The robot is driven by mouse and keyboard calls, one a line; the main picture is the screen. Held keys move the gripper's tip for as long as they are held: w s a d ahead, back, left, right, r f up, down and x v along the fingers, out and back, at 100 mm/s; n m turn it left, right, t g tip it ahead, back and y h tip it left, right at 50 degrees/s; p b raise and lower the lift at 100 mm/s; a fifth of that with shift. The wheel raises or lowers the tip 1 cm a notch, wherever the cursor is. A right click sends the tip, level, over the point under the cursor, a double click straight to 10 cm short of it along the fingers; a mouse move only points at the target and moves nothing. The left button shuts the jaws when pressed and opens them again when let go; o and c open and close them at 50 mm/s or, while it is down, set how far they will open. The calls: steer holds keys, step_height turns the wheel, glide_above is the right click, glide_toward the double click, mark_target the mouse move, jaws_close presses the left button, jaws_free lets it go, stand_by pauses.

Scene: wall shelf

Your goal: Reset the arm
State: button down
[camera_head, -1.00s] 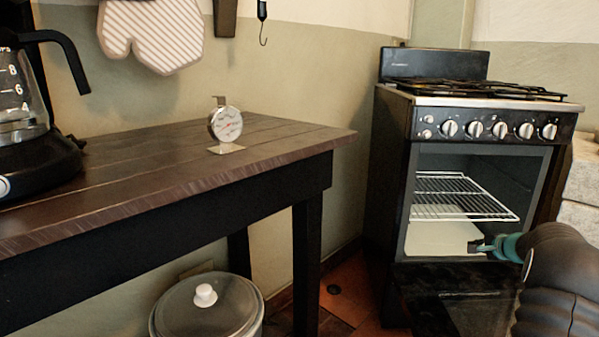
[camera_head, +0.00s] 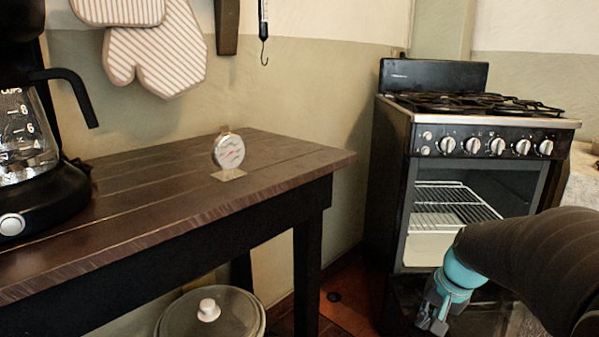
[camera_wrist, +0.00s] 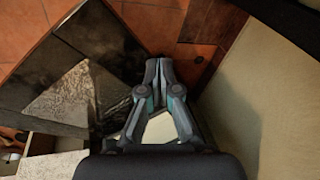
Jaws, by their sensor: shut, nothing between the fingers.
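My gripper (camera_head: 432,318) is at the lower right of the head view, in front of the stove and pointing down. In the wrist view its two fingers (camera_wrist: 158,66) are together at the tips, with nothing between them. The black stove (camera_head: 395,170) stands at the right with its oven open. A wire rack (camera_head: 452,207) sits inside the oven, above a pale oven floor. My forearm covers the oven's lower right part and much of its lowered door.
A dark wooden table (camera_head: 120,195) fills the left, holding a round dial thermometer (camera_head: 229,151) and a coffee maker (camera_head: 45,190). A lidded pot (camera_head: 210,318) stands below. Striped oven mitts (camera_head: 155,55) hang on the wall. Tiled floor (camera_head: 345,290) shows between table and stove.

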steer(key=s+a+r+n+t+p, duration=0.1)
steer(key=s+a+r+n+p, duration=0.1)
steer(key=s+a+r, duration=0.3)
steer(key=s+a+r+n+t+h+p, duration=0.1)
steer(key=s+a+r+n+p, duration=0.2)
steer(key=s+r, duration=0.4)
steer(key=s+a+n, duration=0.1)
steer(key=s+a, duration=0.1)
steer(key=s, duration=0.3)
steer(key=shift+t+h, duration=0.3)
steer(key=shift+a+r, duration=0.1)
steer(key=shift+a, duration=0.05)
